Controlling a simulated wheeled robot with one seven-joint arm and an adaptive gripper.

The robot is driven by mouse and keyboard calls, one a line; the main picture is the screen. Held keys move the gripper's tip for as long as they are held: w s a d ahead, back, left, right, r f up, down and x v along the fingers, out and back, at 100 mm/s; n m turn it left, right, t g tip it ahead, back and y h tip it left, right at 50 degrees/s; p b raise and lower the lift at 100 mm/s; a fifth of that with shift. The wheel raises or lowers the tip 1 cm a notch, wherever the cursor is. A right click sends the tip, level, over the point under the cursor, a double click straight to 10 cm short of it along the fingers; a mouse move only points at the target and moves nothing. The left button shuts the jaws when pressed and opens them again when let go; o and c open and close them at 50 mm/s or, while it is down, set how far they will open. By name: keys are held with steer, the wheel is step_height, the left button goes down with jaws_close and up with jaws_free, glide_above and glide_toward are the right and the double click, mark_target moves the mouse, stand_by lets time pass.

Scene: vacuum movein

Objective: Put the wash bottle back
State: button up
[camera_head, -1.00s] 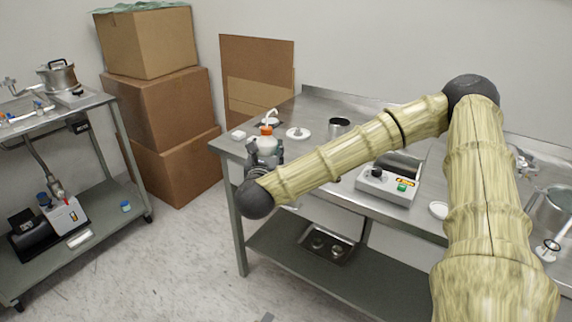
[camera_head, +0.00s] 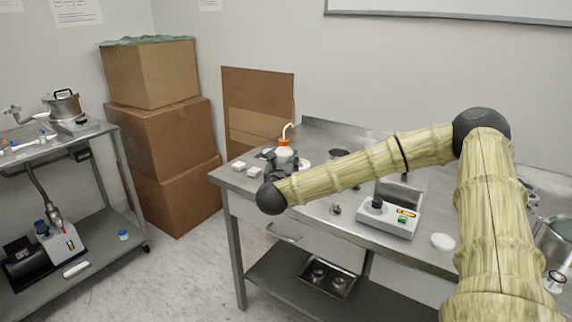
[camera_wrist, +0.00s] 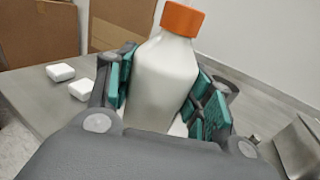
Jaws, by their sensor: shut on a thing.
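The wash bottle (camera_head: 284,153) is white with an orange cap and a thin bent spout. My gripper (camera_head: 277,170) is shut on it, above or at the left end of the steel table (camera_head: 245,207). In the wrist view, the teal finger pads of my gripper (camera_wrist: 165,95) press on both sides of the bottle body (camera_wrist: 163,75), and its orange cap (camera_wrist: 182,18) is at the top. The bottle looks slightly tilted there. Whether its base touches the table is hidden by the gripper.
Two small white blocks (camera_wrist: 60,71) lie left of the bottle. A white disc (camera_head: 305,165) lies behind it, partly hidden. A grey device with a knob (camera_head: 388,218) stands to the right. Stacked cardboard boxes (camera_head: 160,140) and a cart (camera_head: 115,210) are at left.

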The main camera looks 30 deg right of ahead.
mark_target(286, 155)
steer(key=shift+x, duration=1.65)
steer(key=shift+s+d+f+p, duration=0.15)
steer(key=shift+f+p, duration=0.35)
steer(key=shift+f, duration=1.35)
steer(key=shift+f, duration=0.2)
steer(key=o, duration=0.7)
steer(key=shift+r, duration=0.2)
